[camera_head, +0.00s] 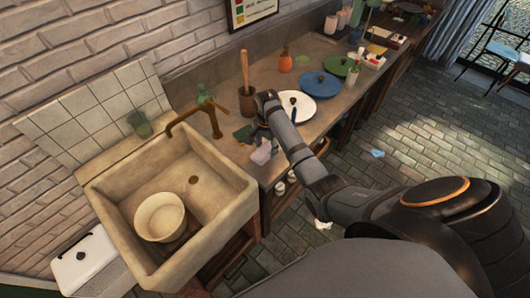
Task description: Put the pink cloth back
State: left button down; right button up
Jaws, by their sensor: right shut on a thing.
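The pink cloth (262,153) is a small, pale crumpled shape at the counter's front edge, just right of the sink. My right arm reaches in from the right and bends down over the counter. My right gripper (263,138) is shut on the pink cloth, just above it; its fingertips are small and partly hidden by my wrist. A dark green cloth or sponge (243,133) lies just left of the gripper. My left gripper is not in view.
The stone sink (232,188) holds a cream bowl (160,217). A wooden mortar with pestle (246,100) stands behind my gripper. A white plate (305,107) and a blue plate (319,84) lie to its right. A pale blue piece (377,153) lies on the tiled floor.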

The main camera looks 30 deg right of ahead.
aim_at(265, 152)
jog(key=shift+w+f, duration=0.25)
jog(key=shift+f, duration=0.05)
jog(key=shift+w+f, duration=0.15)
jog(key=shift+f, duration=0.1)
notch_tip(265, 152, down, 3)
jog(key=shift+w+f, duration=0.1)
jog(key=shift+w, duration=0.05)
jog(key=shift+f, duration=0.2)
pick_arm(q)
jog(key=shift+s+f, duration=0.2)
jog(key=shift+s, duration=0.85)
pick_arm(e)
jog(key=o, duration=1)
pick_arm(q)
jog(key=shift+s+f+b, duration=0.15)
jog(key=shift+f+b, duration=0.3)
jog(key=shift+b, duration=0.05)
pick_arm(e)
notch_tip(265, 152, up, 12)
jog(key=shift+d+r, duration=0.1)
jog(key=shift+r, duration=0.05)
